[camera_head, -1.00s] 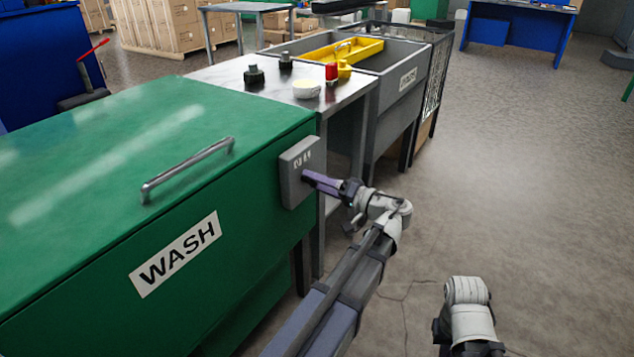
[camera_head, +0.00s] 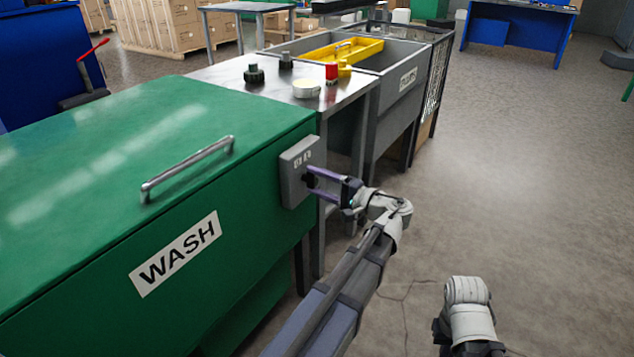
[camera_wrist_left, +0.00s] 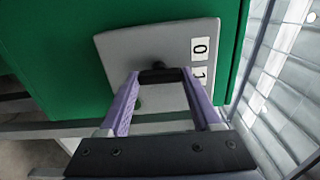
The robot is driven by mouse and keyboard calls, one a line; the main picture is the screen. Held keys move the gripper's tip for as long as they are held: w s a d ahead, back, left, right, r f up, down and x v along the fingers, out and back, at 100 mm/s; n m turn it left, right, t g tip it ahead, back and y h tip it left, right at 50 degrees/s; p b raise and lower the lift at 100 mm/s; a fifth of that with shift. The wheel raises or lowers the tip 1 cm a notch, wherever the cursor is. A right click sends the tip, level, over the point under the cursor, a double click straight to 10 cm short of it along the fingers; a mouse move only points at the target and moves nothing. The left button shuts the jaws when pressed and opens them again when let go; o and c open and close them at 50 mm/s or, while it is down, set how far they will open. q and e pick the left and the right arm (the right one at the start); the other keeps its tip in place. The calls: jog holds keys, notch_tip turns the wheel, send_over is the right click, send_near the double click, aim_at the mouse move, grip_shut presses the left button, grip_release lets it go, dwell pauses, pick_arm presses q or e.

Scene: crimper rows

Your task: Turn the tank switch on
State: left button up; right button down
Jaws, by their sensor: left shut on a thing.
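The tank switch is a grey box (camera_head: 299,172) on the right end face of the green tank marked WASH (camera_head: 120,190). In the left wrist view the box (camera_wrist_left: 130,48) carries white plates marked 0 (camera_wrist_left: 201,48) and 1 (camera_wrist_left: 199,73). A black switch handle (camera_wrist_left: 160,75) sticks out of it, lying crosswise between my fingertips. My left gripper (camera_head: 311,179), with purple fingers, is at the box and shut on this handle. In the left wrist view its fingers (camera_wrist_left: 160,80) stand on either side of the handle. My right gripper is not visible; only part of that arm shows.
A metal table (camera_head: 230,75) beside the tank holds dark knobs, a red-topped item (camera_head: 331,71) and a pale round dish (camera_head: 306,89). Behind it stands a grey sink (camera_head: 402,90) with a yellow tray (camera_head: 352,46).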

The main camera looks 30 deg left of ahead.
pick_arm(q)
jog(key=m, duration=0.5)
jog(key=shift+f+m, duration=0.1)
jog(key=shift+m, duration=0.2)
dwell(0.4)
jog(key=o, duration=1.4)
jog(key=d, duration=0.8)
jog(key=shift+s, duration=0.3)
